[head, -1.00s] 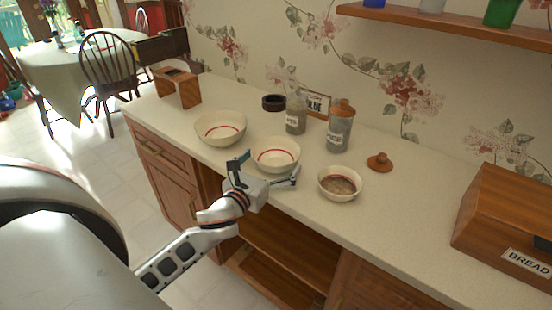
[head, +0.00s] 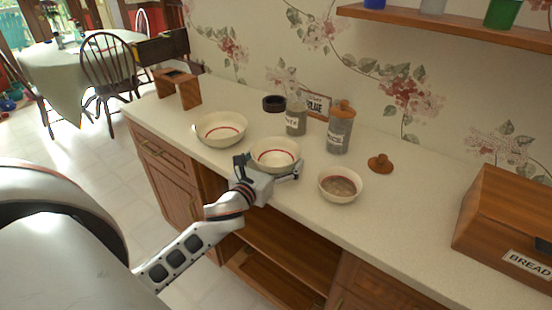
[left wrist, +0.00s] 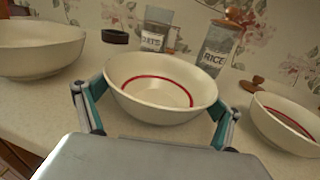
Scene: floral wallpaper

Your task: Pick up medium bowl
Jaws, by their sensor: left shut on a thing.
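The medium bowl (head: 275,155), cream with a red ring inside, stands between a larger and a smaller bowl on the counter. My left gripper (head: 270,167) is at the bowl's front edge, with one finger on each side of it. In the left wrist view the fingers press the medium bowl (left wrist: 160,108) from left and right, so the gripper is shut on it. The bowl looks upright and on the countertop; its base is partly hidden by the gripper. My right gripper is not in view.
The large bowl (head: 221,128) is to the left and the small bowl (head: 340,185) close to the right. Behind are glass jars (head: 340,132), a dark ring-shaped dish (head: 273,103) and a brown lid (head: 380,162). A bread box (head: 505,225) stands at the right.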

